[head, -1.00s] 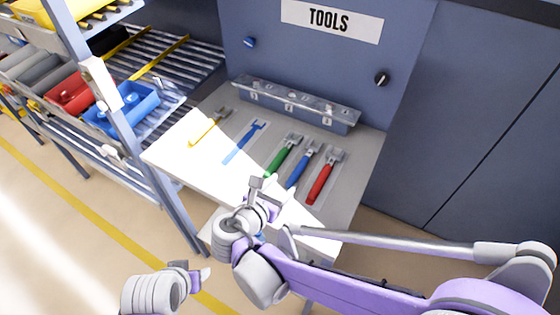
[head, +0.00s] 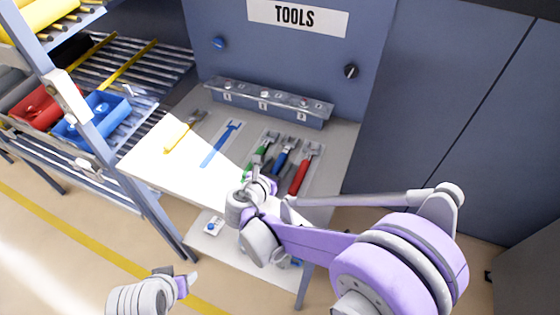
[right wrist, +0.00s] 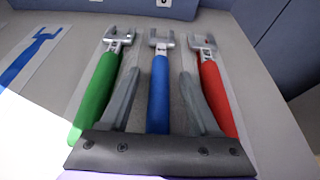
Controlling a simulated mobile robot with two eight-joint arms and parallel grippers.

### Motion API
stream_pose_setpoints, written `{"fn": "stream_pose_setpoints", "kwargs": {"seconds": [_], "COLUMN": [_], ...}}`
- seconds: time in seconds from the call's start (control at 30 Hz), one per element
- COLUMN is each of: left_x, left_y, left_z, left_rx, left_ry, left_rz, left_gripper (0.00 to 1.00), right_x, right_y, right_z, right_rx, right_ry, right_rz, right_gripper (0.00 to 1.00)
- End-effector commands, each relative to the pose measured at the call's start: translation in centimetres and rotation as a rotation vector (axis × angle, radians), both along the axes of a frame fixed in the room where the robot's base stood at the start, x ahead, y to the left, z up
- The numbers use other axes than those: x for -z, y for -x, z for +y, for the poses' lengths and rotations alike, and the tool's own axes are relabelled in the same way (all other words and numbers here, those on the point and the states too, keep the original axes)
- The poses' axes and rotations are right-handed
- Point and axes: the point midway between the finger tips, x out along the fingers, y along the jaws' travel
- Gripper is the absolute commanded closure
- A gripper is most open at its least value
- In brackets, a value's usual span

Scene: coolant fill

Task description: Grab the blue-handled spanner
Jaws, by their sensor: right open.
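The blue-handled spanner (head: 281,161) lies on the grey tool bench between the green-handled spanner (head: 262,150) and the red-handled spanner (head: 301,174). In the right wrist view the blue-handled spanner (right wrist: 158,95) points away from me, its metal jaw at the far end. My right gripper (head: 264,163) is open above the bench; its two fingers (right wrist: 160,74) appear on either side of the blue handle, with the green and red handles outside them. I cannot tell whether the fingers touch it. My left gripper (head: 181,279) is low at the left, away from the bench.
A flat blue spanner shape (head: 220,144) and a yellow-handled tool (head: 183,133) lie to the left on the bench. A metal rail (head: 265,103) runs along the back below the TOOLS sign (head: 297,16). A shelf rack with a blue bin (head: 92,119) stands at the left.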

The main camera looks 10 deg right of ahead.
Motion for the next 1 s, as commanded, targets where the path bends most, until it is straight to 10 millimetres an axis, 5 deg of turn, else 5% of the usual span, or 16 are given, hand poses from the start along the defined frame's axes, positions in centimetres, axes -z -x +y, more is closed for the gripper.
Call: {"fn": "stream_pose_setpoints", "kwargs": {"seconds": [0.1,0.47,1.0], "left_x": [0.0,0.0,-0.2], "left_y": [0.0,0.0,0.0], "left_z": [0.0,0.0,0.0], "left_rx": [0.0,0.0,0.0], "left_ry": [0.0,0.0,0.0], "left_rz": [0.0,0.0,-0.001], "left_gripper": [0.43,0.43,0.43], "right_x": [0.0,0.0,-1.2], "right_y": [0.0,0.0,0.0], "right_z": [0.0,0.0,0.0], "right_rx": [0.0,0.0,0.0], "right_ry": [0.0,0.0,0.001], "right_rz": [0.0,0.0,0.0], "right_gripper": [0.37,1.0,1.0]}}
